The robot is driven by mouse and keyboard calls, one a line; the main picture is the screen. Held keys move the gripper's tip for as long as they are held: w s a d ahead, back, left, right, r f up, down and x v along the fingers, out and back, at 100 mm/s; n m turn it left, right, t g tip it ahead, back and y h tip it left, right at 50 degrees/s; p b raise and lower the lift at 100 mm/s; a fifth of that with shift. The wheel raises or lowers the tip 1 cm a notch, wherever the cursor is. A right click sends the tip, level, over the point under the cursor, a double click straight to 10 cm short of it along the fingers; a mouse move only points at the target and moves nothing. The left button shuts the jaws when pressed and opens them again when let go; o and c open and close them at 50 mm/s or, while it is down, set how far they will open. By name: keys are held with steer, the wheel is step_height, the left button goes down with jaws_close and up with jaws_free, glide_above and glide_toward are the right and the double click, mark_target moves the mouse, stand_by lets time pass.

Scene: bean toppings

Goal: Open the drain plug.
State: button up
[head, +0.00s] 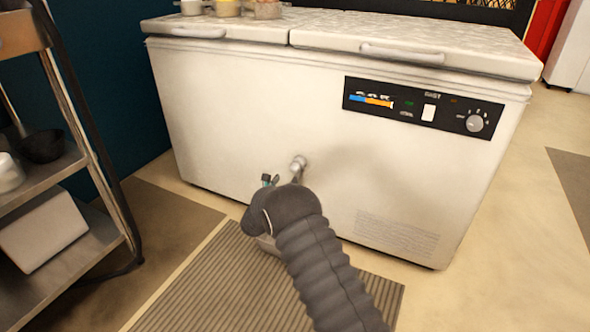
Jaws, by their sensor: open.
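The drain plug (298,165) is a small pale metal fitting low on the front of the white chest freezer (250,110). Its lower end drops behind my dark grey sleeved arm. My gripper (269,181) is mostly hidden behind my wrist. Only small dark and teal parts show, just left of the drain plug and close to it in the picture. It is open, with nothing seen in it. Whether it touches the plug cannot be told.
A pale object (267,244), mostly hidden, is below my wrist near the ribbed mat (215,285). A metal shelf rack (90,150) stands at the left. The freezer's control panel (423,108) is upper right. Open floor lies to the right.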

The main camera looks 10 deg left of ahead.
mark_target(293, 170)
steer(key=x, duration=0.8)
steer(key=shift+w+d, duration=0.15)
steer(key=shift+w, duration=0.15)
